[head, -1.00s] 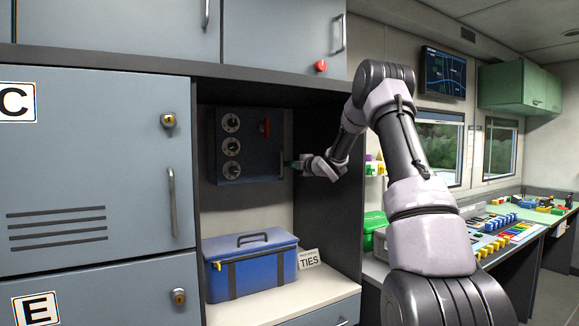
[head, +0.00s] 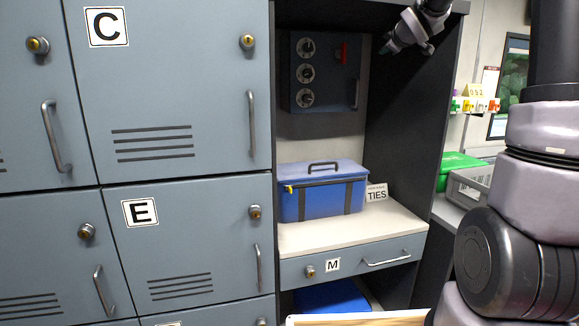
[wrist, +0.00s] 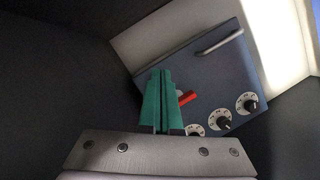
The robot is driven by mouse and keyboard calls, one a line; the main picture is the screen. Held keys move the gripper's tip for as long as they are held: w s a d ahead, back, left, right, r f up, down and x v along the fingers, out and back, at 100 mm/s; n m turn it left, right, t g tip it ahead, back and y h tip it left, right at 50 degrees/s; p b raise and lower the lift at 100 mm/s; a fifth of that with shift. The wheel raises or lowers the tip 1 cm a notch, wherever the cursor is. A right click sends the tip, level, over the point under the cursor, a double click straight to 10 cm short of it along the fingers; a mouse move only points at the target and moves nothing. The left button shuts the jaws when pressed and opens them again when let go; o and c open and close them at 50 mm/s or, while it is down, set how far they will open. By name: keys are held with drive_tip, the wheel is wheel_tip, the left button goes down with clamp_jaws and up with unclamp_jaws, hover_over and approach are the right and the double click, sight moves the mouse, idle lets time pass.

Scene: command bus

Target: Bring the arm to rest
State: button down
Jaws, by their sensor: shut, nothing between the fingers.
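My gripper (head: 384,48) is at the top of the open niche in the head view, right of the control box and apart from it. In the wrist view its green fingers (wrist: 160,101) are together with nothing between them. My arm comes down the right side of the head view, and its upper part is cut off by the frame's top edge. The grey-blue control box (head: 324,72) has several dials, a red switch and a handle. The box (wrist: 205,80) also shows beyond the fingers in the wrist view.
A blue case (head: 322,198) and a TIES card (head: 376,192) stand on the niche shelf (head: 340,236). The niche's dark side wall (head: 408,130) is close to my gripper. Lockers (head: 180,100) fill the left. A green box (head: 458,165) and grey crate (head: 468,186) are beyond the wall.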

drive_tip(key=s+a+f+m+g, duration=0.2)
drive_tip(key=s+f+m+g, duration=0.1)
drive_tip(key=s, duration=1)
drive_tip(key=s+a+f+m+g+y, duration=0.1)
drive_tip(key=s+f+m, duration=0.5)
drive_tip(key=s, duration=0.8)
drive_tip(key=s+a+f+m+g+y, duration=0.1)
drive_tip(key=s+a+f+m+g, duration=0.3)
drive_tip(key=s, duration=1)
drive_tip(key=f+m, duration=0.1)
drive_tip(key=m, duration=0.1)
drive_tip(key=shift+s+a+f+m+g, duration=0.15)
drive_tip(key=shift+a+f+m+g, duration=0.05)
drive_tip(key=shift+f+m+g, duration=0.1)
